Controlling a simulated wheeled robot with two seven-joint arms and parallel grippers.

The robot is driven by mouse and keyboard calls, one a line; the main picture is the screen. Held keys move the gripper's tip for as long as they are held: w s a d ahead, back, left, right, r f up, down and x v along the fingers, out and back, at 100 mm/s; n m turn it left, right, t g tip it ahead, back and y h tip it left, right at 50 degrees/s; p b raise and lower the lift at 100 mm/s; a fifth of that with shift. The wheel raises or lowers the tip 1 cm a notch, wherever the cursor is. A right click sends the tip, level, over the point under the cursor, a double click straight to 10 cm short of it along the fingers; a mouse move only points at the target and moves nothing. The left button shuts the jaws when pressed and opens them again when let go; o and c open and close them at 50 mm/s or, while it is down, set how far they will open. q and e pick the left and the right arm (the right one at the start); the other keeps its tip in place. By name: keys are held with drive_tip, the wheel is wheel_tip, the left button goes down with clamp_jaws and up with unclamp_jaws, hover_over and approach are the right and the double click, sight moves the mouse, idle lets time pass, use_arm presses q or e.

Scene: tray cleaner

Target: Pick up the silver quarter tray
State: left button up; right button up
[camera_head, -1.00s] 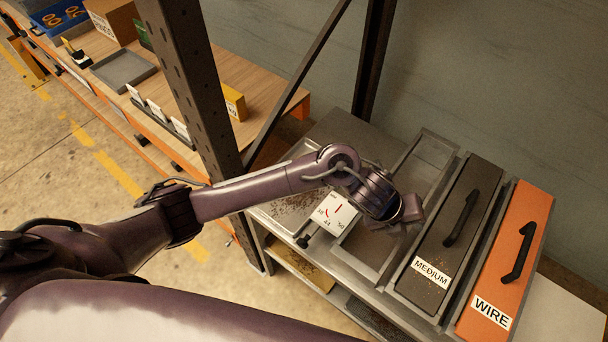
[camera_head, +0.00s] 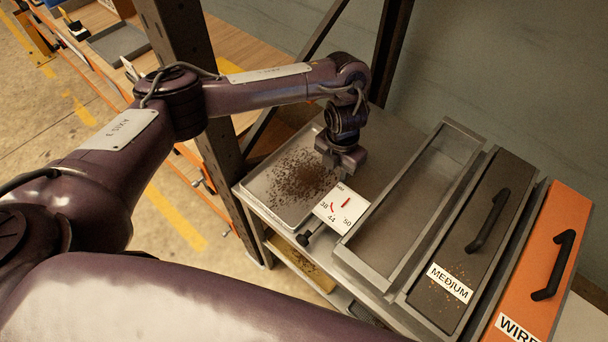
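The silver quarter tray (camera_head: 262,190) lies flat on the grey work surface at the left end, with dark brown crumbs spread over its middle. My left gripper (camera_head: 340,168) hangs pointing down above the tray's right side, near its far right part. Its fingers are small and dark here, and I cannot tell whether they are apart or closed. The tray is not visibly lifted. Part of its right edge is hidden behind my gripper and the dial card. My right gripper is not in view.
A white dial card (camera_head: 341,206) stands at the tray's right front corner. Right of it are an empty long metal frame (camera_head: 372,244), a dark block labelled MEDIUM (camera_head: 462,240) and an orange block labelled WIRE (camera_head: 545,270). A dark rack post (camera_head: 188,70) rises left of the tray.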

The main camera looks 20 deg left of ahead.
use_arm(q)
wheel_tip(320, 180, down, 6)
drive_tip(key=shift+s+d+f+b, duration=0.1)
drive_tip(key=shift+b, duration=0.65)
drive_tip(key=shift+c, duration=0.3)
clamp_jaws()
